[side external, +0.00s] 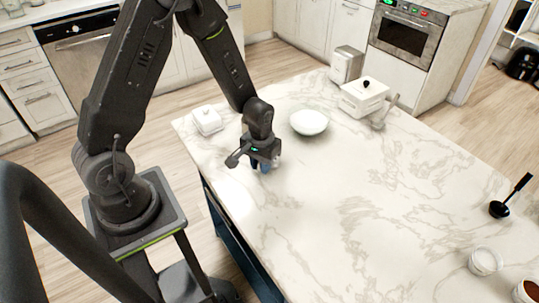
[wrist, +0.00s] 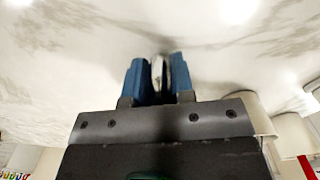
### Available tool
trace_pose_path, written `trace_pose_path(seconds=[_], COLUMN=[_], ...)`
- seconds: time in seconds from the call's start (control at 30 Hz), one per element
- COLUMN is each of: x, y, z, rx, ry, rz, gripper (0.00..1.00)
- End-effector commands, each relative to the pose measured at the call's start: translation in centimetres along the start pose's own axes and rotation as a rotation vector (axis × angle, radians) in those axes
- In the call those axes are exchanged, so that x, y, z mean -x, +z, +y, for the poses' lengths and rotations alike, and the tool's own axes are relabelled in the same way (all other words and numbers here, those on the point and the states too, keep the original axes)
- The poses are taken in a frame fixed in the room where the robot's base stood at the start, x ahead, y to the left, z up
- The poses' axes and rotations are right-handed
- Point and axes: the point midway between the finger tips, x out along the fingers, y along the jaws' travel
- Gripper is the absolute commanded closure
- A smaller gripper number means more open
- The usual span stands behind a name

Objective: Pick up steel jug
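I cannot make out a steel jug for certain in either view. My gripper (side external: 265,167) points down close above or at the marble counter, near its left edge in the side view. In the wrist view its two blue fingers (wrist: 159,80) stand close together. A narrow pale and dark shape (wrist: 158,72) shows between them; I cannot tell whether it is a held thing, part of the fingers or the counter. Much of the area under the gripper is hidden by its own body.
On the marble counter (side external: 330,215), a white bowl (side external: 309,122) stands right of my gripper and a lidded white dish (side external: 207,120) behind left. A white box (side external: 363,98) and a grey metallic object (side external: 346,65) stand farther back. A black ladle (side external: 510,197) is far right. The counter's middle is clear.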

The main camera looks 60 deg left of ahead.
Motion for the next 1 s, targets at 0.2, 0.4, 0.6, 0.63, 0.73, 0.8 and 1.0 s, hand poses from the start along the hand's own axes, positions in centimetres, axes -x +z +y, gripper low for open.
trace_pose_path(seconds=[0.2,0.4,0.6,0.63,0.73,0.8,1.0], x=[0.0,0.0,0.0,0.1,0.3,0.7,3.3], y=[0.0,0.0,-0.1,-0.1,-0.1,-0.1,-0.1], z=[0.0,0.0,0.0,0.0,0.0,0.0,0.0], rx=[0.000,0.000,0.000,0.000,0.000,0.000,0.000], ry=[0.000,0.000,0.000,0.001,0.001,0.001,0.002], rz=[0.001,0.001,0.002,0.002,0.002,0.003,0.007], gripper=[1.00,1.00,1.00,1.00,1.00,1.00,1.00])
